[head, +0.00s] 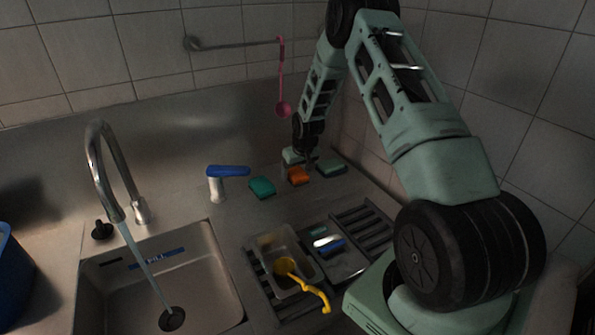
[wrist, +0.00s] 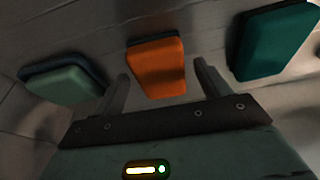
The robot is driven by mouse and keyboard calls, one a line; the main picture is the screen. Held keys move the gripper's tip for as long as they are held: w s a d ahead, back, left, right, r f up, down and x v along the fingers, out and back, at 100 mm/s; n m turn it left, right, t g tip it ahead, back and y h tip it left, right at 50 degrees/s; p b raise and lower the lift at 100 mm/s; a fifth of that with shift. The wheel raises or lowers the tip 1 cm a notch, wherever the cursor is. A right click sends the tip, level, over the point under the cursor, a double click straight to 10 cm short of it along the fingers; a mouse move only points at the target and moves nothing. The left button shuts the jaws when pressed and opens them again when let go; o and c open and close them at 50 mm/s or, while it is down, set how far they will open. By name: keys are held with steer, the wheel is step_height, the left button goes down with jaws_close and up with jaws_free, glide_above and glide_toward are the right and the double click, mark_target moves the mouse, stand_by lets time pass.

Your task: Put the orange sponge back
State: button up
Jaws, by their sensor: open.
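The orange sponge (head: 298,175) lies on the steel counter at the back, in a row with green sponges. In the wrist view the orange sponge (wrist: 156,68) shows just beyond and between my two fingertips. My gripper (wrist: 162,82) is open, with one finger on each side of the sponge's near end. I cannot tell whether the fingers touch it. In the head view my gripper (head: 308,156) is at the far end of my arm, just above and behind the orange sponge, and its fingers are too small to make out.
A teal sponge (head: 262,188) lies left of the orange one, and a pale green sponge (head: 331,167) lies right of it. A pink ladle (head: 283,106) hangs from the wall rail. The sink (head: 215,262) is at front left.

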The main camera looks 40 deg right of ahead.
steer(key=shift+r, duration=0.1)
steer(key=d+b+v, duration=0.1)
steer(key=b+v, duration=0.1)
steer(key=v, duration=0.9)
steer(key=s+a+r+n+y, duration=0.1)
steer(key=s+a+r+n, duration=0.1)
steer(key=a, duration=0.7)
steer(key=s+a+r+n+g, duration=0.1)
steer(key=s+a+r, duration=0.2)
steer(key=a, duration=0.7)
steer(key=s+a+r+n+y, duration=0.1)
steer(key=s+a+r+n, duration=0.1)
steer(key=a, duration=0.7)
steer(key=s+a+r+n, duration=0.1)
steer(key=s+a, duration=0.3)
steer(key=s, duration=0.4)
steer(key=s+a+n+g, duration=0.1)
steer(key=s+a+n, duration=0.2)
steer(key=s, duration=0.6)
steer(key=s+a+r+n+g, duration=0.1)
steer(key=s+a, duration=0.6)
steer(key=s, duration=0.2)
steer(key=shift+a+r+n+h, duration=0.2)
steer(key=shift+r+n+h, duration=0.1)
steer(key=shift+n, duration=0.1)
steer(key=shift+s, duration=0.1)
